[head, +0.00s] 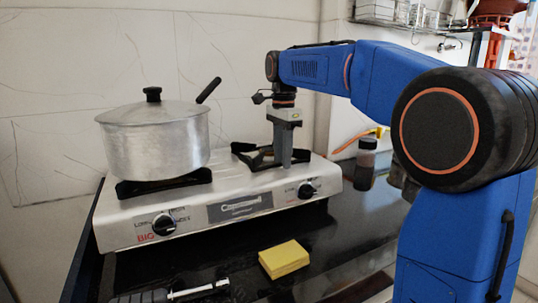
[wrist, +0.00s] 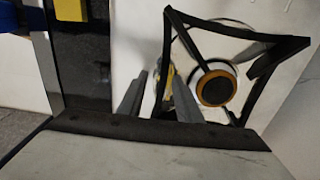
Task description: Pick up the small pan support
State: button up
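The small pan support (head: 245,157) is a black metal frame on the right burner of the silver stove. In the wrist view the pan support (wrist: 229,28) surrounds a round burner with an orange-yellow rim (wrist: 216,87). My gripper (head: 284,164) points straight down at the support's right part in the head view. In the wrist view my gripper (wrist: 160,80) has its two grey fingers apart, one on each side of a black bar of the support. A gap shows between the fingers, and contact with the bar cannot be made out.
A lidded metal pot (head: 158,145) stands on the left burner, its handle rising toward my gripper. A dark bottle (head: 366,165) stands right of the stove (head: 130,225). A yellow sponge (head: 284,258) lies on the black counter in front. The wall is close behind the stove.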

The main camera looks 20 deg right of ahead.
grip_shut()
jog(key=shift+r, duration=0.1)
